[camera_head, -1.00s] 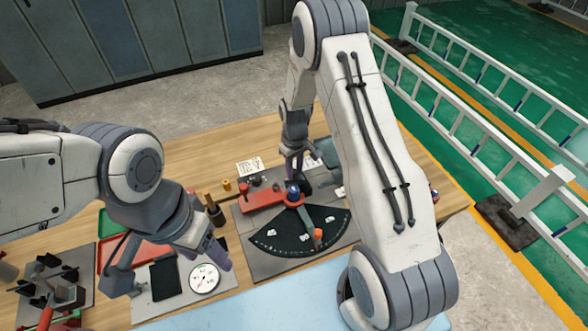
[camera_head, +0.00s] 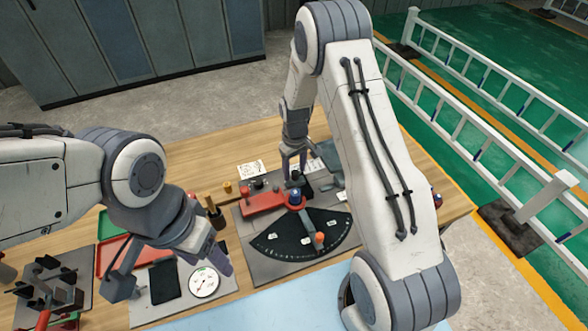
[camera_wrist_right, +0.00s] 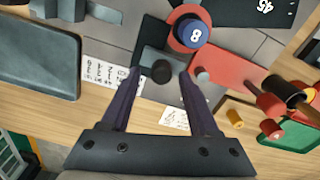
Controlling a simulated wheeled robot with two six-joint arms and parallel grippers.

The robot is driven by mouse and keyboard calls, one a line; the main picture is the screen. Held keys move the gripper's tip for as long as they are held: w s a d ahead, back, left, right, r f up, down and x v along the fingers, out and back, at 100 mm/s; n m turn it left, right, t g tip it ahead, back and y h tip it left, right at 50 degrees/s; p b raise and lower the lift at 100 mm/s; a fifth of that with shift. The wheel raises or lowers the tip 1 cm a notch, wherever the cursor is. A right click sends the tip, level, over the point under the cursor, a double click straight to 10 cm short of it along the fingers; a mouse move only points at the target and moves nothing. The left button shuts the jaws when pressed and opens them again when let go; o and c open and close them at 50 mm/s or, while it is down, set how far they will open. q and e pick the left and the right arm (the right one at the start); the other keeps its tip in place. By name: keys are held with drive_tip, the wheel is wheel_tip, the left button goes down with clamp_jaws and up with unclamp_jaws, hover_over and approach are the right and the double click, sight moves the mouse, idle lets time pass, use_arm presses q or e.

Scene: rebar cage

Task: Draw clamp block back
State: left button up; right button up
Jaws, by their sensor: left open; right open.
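The clamp block (camera_wrist_right: 150,57), a small grey block with a round black knob (camera_wrist_right: 163,71), shows in the right wrist view beside the red arm of the bending fixture. My right gripper (camera_wrist_right: 159,76) is open, with its two dark fingers on either side of the block and knob. I cannot tell whether the fingers touch it. In the head view my right gripper (camera_head: 294,170) points down behind the blue-capped pivot (camera_head: 295,195), and the block is hard to make out there. My left gripper (camera_head: 172,272) is open and empty over the dial plate at the lower left.
The fixture plate carries a black angle scale (camera_head: 285,238) and a red bar (camera_head: 263,201). A white dial (camera_head: 204,282) and a black pad (camera_head: 164,281) lie at the left. A grey tray (camera_wrist_right: 38,58) and paper labels lie near the right gripper.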

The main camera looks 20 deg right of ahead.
sight(295, 171)
use_arm(q)
wheel_tip(295, 171, down, 3)
drive_tip(key=b, duration=0.2)
drive_tip(key=shift+b, duration=0.4)
use_arm(e)
wheel_tip(295, 171, up, 10)
drive_tip(key=shift+r, duration=0.15)
